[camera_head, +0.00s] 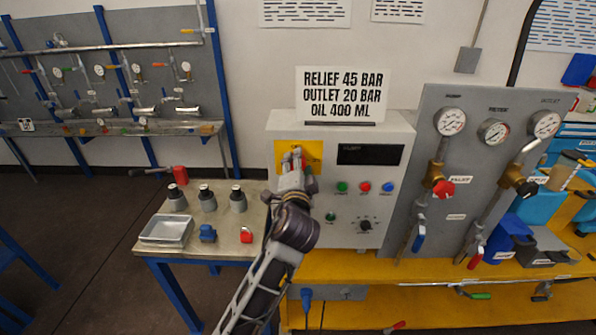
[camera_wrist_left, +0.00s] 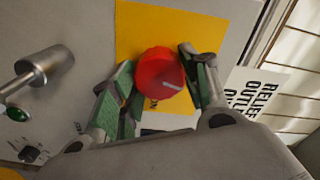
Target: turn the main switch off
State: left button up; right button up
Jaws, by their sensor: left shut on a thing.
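The main switch is a red round knob (camera_wrist_left: 160,74) with a pale mark on its face, set on a yellow plate (camera_wrist_left: 190,32) on the control box. In the left wrist view my left gripper (camera_wrist_left: 158,85) has its green-padded fingers on either side of the knob, shut on it. In the head view my left gripper (camera_head: 293,158) reaches up to the yellow plate (camera_head: 313,150) and hides most of the knob. My right gripper is in neither view.
The grey control box (camera_head: 400,128) carries a dark display (camera_head: 370,154), coloured buttons and a selector knob (camera_head: 365,226). A gauge panel (camera_head: 470,185) stands to its right. A small table (camera_head: 155,250) with several vessels is on the left.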

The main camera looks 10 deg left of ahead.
pick_arm(q)
jog(key=shift+f+n+b, duration=0.1)
jog(key=shift+n+b, duration=0.45)
jog(key=shift+n, duration=0.95)
jog(key=o, duration=1)
jog(key=shift+s, duration=0.1)
jog(key=s+d, duration=0.1)
jog(key=s, duration=1)
jog(key=shift+s+d, duration=0.3)
jog(key=shift+s, duration=0.05)
